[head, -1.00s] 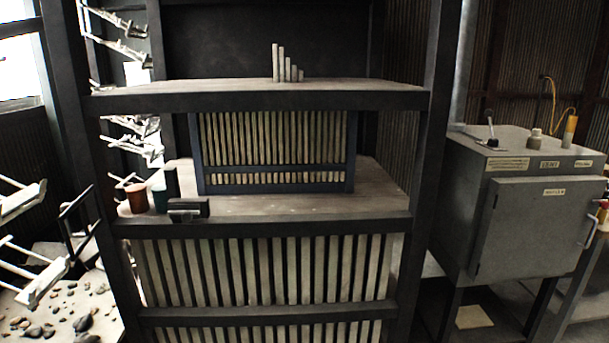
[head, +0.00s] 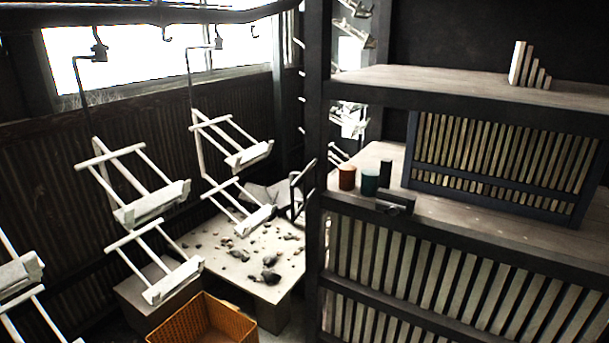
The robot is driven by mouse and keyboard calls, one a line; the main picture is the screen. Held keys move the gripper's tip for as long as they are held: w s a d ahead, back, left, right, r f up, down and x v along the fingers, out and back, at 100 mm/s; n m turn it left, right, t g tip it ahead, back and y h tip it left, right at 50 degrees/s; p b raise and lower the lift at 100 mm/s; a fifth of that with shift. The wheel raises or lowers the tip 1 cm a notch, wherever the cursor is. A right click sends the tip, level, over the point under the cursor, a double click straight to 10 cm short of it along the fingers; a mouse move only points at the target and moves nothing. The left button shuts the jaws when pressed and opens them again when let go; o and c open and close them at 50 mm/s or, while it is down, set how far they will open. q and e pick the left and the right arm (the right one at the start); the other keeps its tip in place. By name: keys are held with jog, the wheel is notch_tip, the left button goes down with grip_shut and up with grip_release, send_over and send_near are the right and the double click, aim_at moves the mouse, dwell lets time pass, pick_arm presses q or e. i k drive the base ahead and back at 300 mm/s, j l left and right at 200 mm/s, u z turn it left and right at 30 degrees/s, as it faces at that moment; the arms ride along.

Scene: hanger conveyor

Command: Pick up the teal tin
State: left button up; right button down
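The teal tin (head: 370,182) is a small dark teal cylinder standing upright on the middle shelf (head: 458,225) of the dark rack, near its left end. A brown-red tin (head: 347,177) stands to its left. A dark upright block (head: 386,173) stands just behind it to the right. A dark box-like object (head: 395,202) lies in front of it to the right, at the shelf's front edge. Neither of my grippers shows in the head view.
White hangers (head: 150,203) hang from an overhead rail at the left. A pale table (head: 275,290) with several dark stones stands left of the rack, and an orange-brown crate (head: 243,331) is at the bottom. A slatted frame (head: 575,207) takes up the shelf's back.

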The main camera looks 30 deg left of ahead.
aim_at(370, 176)
jog(key=j+u, duration=0.15)
jog(key=j, duration=0.3)
jog(key=i+j+u, duration=0.2)
jog(key=j, duration=0.2)
jog(key=j+u, duration=0.15)
jog(key=j, duration=0.3)
